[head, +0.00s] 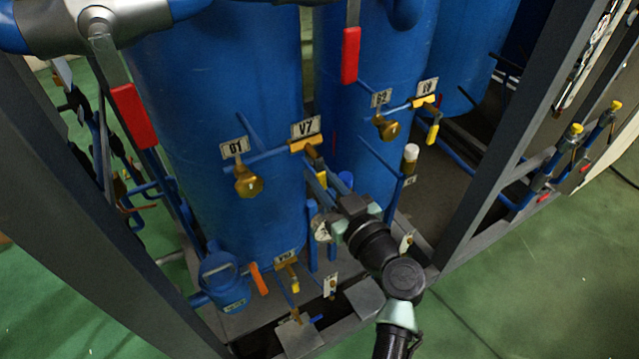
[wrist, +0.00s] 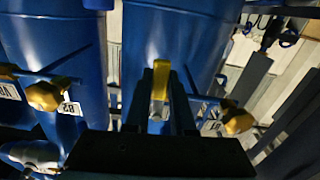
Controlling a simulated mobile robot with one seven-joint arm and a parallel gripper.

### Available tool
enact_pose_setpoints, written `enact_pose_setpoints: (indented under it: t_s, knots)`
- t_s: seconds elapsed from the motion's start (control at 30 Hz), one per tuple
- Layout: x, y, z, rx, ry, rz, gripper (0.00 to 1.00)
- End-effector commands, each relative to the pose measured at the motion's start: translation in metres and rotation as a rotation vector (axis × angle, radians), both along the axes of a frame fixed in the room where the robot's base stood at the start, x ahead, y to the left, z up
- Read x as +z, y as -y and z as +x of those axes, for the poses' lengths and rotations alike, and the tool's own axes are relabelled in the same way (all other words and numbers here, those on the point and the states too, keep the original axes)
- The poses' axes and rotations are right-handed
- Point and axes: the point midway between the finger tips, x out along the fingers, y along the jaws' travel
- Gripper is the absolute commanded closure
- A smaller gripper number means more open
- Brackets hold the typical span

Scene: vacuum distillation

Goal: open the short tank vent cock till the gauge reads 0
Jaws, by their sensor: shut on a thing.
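A brass cock with a yellow lever (head: 322,179) hangs below the tag V7 (head: 305,128) on the front of the large blue tank (head: 215,90). My gripper (head: 325,188) reaches up to this lever from the lower right. In the wrist view, the yellow lever (wrist: 160,80) stands between the two dark fingers of my gripper (wrist: 160,95), which are shut on it. The lever points mostly downward in the head view, and its lower end is partly hidden by my gripper. I cannot make out a gauge face or its reading.
Another brass knob (head: 387,128) and a yellow-handled cock (head: 432,133) are on the tank behind. Red levers (head: 350,55) hang above.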

Motion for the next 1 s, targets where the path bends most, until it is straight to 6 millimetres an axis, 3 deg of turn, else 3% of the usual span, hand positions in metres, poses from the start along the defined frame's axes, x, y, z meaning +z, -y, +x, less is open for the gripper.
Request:
enact_pose_setpoints:
  t_s: [0.03, 0.33, 1.0]
  knots:
    - [-0.008, 0.002, 0.000, -0.001, 0.015, -0.021, 1.00]
    - [-0.010, 0.010, 0.005, -0.002, 0.122, -0.205, 1.00]
    - [0.006, 0.028, 0.016, -0.002, 0.396, -0.687, 1.00]
